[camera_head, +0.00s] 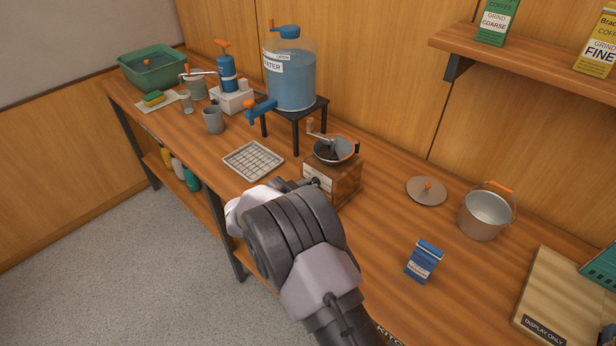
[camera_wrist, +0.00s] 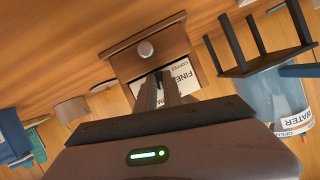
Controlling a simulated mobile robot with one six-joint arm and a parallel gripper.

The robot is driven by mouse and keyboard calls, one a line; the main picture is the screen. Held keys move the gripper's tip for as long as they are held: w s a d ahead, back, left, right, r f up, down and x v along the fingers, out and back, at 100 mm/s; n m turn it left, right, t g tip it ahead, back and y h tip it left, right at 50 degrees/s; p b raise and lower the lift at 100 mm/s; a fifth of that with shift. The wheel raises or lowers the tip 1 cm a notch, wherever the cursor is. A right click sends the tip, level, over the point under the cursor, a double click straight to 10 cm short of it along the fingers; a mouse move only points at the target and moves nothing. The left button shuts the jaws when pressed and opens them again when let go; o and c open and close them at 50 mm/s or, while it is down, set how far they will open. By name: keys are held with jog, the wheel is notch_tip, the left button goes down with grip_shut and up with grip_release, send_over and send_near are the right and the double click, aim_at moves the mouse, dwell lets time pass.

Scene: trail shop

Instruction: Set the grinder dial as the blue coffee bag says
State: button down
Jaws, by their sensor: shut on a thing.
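The grinder (camera_head: 347,180) is a wooden box with a metal hopper and a crank, standing on the counter. A round knob (camera_wrist: 145,49) is on the same face. My gripper (camera_wrist: 160,80) is at the label, its fingers shut on the dial, which they hide along with part of the label. The dial's setting cannot be read. The blue coffee bag (camera_head: 424,262) stands on the counter to the right; its print is too small to read.
A wire rack (camera_head: 253,160) lies left of the grinder. A water jug (camera_head: 290,75) stands on a black stand (camera_head: 296,120) behind it. A lid (camera_head: 427,190), a pot (camera_head: 485,214) and a wooden board (camera_head: 570,300) are to the right. Green and yellow bags (camera_head: 497,20) (camera_head: 598,45) sit on the shelf.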

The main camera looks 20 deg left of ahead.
jog(key=shift+n+g+h+p, duration=0.3)
jog(key=shift+n+h+p, duration=0.2)
jog(key=shift+n+p, duration=0.35)
jog(key=c, duration=1.5)
grip_release()
jog(key=p+v, duration=0.3)
jog(key=v, duration=1.4)
jog(key=shift+s+a, duration=0.2)
jog(key=shift+a, duration=0.05)
